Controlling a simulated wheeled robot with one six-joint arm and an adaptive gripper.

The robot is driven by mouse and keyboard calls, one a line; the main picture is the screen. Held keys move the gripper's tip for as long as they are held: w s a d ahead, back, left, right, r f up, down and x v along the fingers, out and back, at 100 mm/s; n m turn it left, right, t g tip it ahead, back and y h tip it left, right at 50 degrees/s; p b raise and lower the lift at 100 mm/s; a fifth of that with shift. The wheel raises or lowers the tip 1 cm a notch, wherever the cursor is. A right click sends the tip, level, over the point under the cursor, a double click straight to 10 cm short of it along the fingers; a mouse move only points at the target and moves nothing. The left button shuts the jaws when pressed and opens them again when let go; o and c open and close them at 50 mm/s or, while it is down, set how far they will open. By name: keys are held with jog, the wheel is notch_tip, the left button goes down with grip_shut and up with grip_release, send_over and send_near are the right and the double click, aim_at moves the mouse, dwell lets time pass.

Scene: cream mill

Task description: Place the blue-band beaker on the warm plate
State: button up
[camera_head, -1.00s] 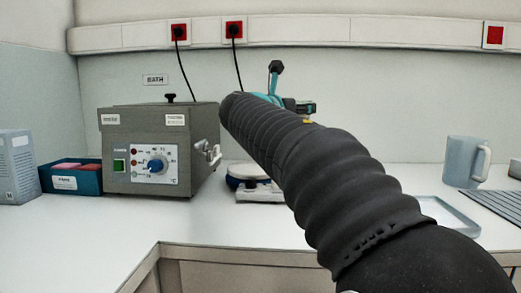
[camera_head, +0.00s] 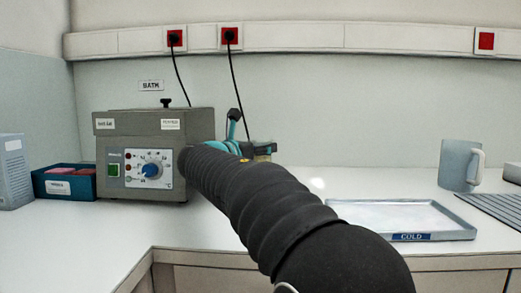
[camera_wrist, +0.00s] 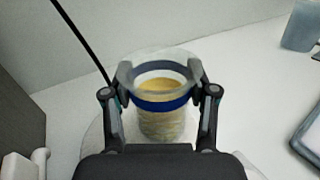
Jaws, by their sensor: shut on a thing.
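The blue-band beaker (camera_wrist: 165,122) shows in the wrist view, clear-walled with a blue band and tan contents. My gripper (camera_wrist: 160,82) is shut on it, one finger on each side near its rim. The beaker looks upright. A pale round surface (camera_wrist: 94,148) shows beneath and around it, partly covered by my gripper; I cannot tell whether the beaker touches it. In the head view my arm hides the warm plate and most of the beaker.
A grey bath unit (camera_head: 140,125) with a dial stands left of my arm. A blue box (camera_head: 62,190) sits further left. A tray marked COLD (camera_head: 380,213) and a grey-blue mug (camera_head: 456,165) are at the right. Black cords (camera_head: 238,85) hang behind.

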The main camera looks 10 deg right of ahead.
jog(key=shift+f, duration=0.1)
jog(key=o, duration=1.4)
jog(key=shift+c, duration=0.2)
jog(key=shift+r, duration=0.25)
jog(key=v, duration=1.2)
jog(key=shift+b, duration=0.35)
jog(key=shift+f, duration=0.1)
